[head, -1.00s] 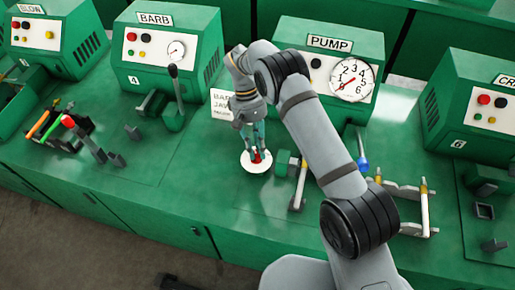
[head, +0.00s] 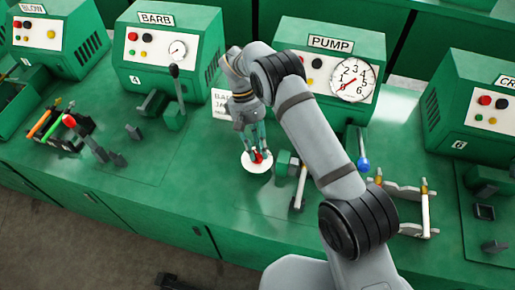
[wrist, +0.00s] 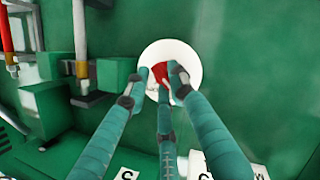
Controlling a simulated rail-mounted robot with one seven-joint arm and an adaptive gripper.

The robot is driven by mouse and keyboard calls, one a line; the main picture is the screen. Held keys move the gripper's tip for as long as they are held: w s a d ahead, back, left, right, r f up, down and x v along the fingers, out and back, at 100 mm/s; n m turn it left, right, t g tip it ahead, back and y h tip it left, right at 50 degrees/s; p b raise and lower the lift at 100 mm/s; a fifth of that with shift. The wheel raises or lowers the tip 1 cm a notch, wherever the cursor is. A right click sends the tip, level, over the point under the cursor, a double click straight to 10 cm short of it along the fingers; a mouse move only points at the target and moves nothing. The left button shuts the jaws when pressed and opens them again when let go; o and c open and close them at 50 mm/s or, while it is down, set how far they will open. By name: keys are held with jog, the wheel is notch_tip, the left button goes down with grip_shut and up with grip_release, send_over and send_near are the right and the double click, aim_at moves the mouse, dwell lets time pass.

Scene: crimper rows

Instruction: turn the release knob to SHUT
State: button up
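The release knob is a red knob (head: 258,157) on a white round plate (head: 256,167) on the green bench top, in front of the BARB and PUMP machines. My gripper (head: 259,152) points down at it with its teal fingers around the red part. In the wrist view the knob (wrist: 160,72) sits between the fingertips of my gripper (wrist: 157,78), with another finger below it. The fingertips are close to its sides; whether they press on it I cannot tell. The fingers and wrist hide part of the knob. No pointer mark is readable.
A white card (head: 221,98), partly hidden by my wrist, stands behind. A green block and white-handled lever (head: 300,188) are close on the right, with a blue-tipped lever (head: 363,163) beyond. Bench left of the plate is clear.

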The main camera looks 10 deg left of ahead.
jog(key=shift+o, duration=1.4)
jog(key=v, duration=0.7)
jog(key=shift+r, duration=0.25)
jog(key=x, duration=0.7)
jog(key=shift+f, duration=0.25)
jog(key=shift+m, duration=0.3)
